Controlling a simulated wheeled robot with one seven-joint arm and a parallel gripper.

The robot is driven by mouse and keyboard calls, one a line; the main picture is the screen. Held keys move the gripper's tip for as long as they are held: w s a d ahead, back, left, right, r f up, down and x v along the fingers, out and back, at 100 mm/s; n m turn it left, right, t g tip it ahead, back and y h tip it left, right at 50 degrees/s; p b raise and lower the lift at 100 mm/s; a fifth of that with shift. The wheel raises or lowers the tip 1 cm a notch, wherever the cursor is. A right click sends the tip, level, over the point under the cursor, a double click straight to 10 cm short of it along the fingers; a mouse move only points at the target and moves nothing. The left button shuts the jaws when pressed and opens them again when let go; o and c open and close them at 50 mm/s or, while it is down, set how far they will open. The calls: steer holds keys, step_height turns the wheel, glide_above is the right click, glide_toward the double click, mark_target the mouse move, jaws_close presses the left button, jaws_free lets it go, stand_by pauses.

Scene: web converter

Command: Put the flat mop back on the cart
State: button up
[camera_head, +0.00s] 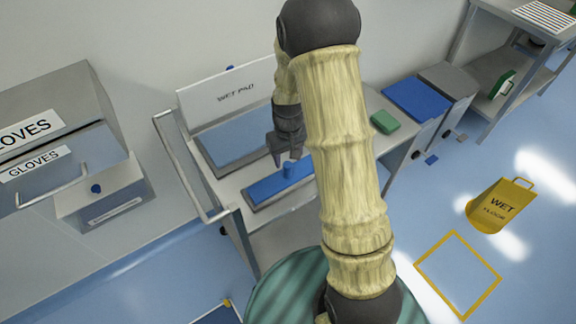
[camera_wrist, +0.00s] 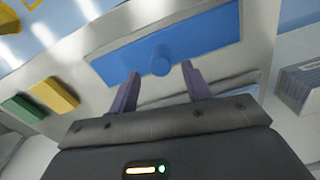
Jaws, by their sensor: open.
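A blue flat mop (camera_head: 264,191) with a short round blue stub on top lies on the grey top of the cart (camera_head: 233,186). The mop also shows in the wrist view (camera_wrist: 208,32), its stub just beyond and between my fingertips. My gripper (camera_head: 290,158) is open and empty, pointing down just above the stub. In the wrist view my gripper's two fingers (camera_wrist: 159,78) are spread apart. Whether a finger touches the stub I cannot tell. My arm hides part of the mop's right side and the cart's middle.
A grey-blue tray (camera_head: 236,138) lies behind the mop, before a WET PAD board (camera_head: 230,92). A green block (camera_head: 384,122) and blue-lidded bin (camera_head: 416,97) are right. A glove dispenser (camera_head: 60,120) stands left. A yellow wet-floor sign (camera_head: 499,206) stands on open floor.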

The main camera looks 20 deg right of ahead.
steer(key=shift+r, duration=2.75)
steer(key=s+r+m+t, duration=0.1)
steer(key=s+r, duration=0.2)
steer(key=s, duration=0.4)
steer(key=s+r+t, duration=0.1)
steer(key=s+r, duration=0.2)
steer(key=s, duration=0.4)
steer(key=shift+s+r+m+t, duration=0.2)
steer(key=shift+r+m+t, duration=0.1)
steer(key=shift+r+m, duration=0.1)
